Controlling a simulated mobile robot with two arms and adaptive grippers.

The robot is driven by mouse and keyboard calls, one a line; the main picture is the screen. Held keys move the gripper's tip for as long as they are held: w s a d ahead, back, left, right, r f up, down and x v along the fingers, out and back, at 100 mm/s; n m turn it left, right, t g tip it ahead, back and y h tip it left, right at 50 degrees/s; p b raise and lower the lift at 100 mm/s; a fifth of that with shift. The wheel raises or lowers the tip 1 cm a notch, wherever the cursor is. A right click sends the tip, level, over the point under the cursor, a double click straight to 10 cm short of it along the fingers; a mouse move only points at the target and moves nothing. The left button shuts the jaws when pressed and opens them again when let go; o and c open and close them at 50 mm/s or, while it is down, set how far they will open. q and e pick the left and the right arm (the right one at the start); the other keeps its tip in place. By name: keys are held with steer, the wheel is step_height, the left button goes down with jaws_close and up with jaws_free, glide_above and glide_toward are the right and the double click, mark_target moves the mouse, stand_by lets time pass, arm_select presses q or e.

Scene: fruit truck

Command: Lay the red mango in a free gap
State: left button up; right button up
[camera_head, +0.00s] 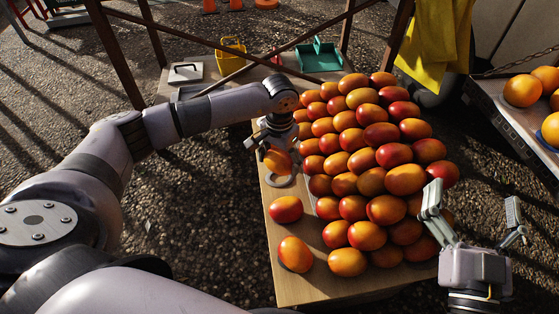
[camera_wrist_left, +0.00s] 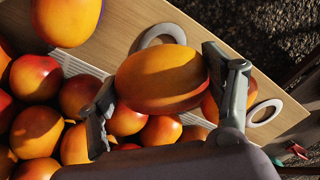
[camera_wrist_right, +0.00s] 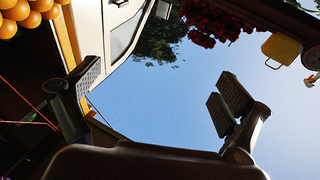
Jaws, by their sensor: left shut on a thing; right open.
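My left gripper (camera_head: 266,150) is shut on a mango (camera_head: 278,163) at the left side of the table. In the left wrist view this held mango (camera_wrist_left: 162,78) is mostly orange-yellow, redder at its edges, between both fingers. In the head view a pale ring (camera_head: 280,181) shows just below it on the wood. The left wrist view shows one ring bare (camera_wrist_left: 160,35) and another ring (camera_wrist_left: 264,112) near the table edge. My right gripper (camera_head: 473,206) is open and empty at the right of the mango pile; its fingers are apart in the right wrist view (camera_wrist_right: 155,95).
Several red-orange mangoes (camera_head: 375,180) are heaped on the wooden table (camera_head: 290,288). Two single mangoes, one redder (camera_head: 286,209) and one orange (camera_head: 295,254), lie along its left side. A yellow basket (camera_head: 230,62) and a green tray (camera_head: 320,58) stand at the back. A fruit crate (camera_head: 510,110) is at right.

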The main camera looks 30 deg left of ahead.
arm_select(q)
steer(key=shift+f+b, duration=0.45)
steer(key=shift+f, duration=0.9)
arm_select(e)
steer(key=shift+s+a+r+t+y, duration=0.1)
steer(key=shift+s+r+t+y, duration=0.25)
steer(key=shift+r+t, duration=0.4)
steer(key=shift+s+d+r+t+y, duration=0.1)
steer(key=shift+s+r+t, duration=0.4)
steer(key=shift+r, duration=0.5)
steer(key=shift+s+a+r+t+y, duration=0.1)
steer(key=shift+s+r+t+y, duration=0.15)
steer(key=shift+s+r+t, duration=0.45)
arm_select(q)
steer(key=shift+f+b, duration=0.15)
steer(key=shift+b, duration=0.2)
arm_select(e)
steer(key=shift+r+t, duration=0.35)
steer(key=shift+r, duration=0.45)
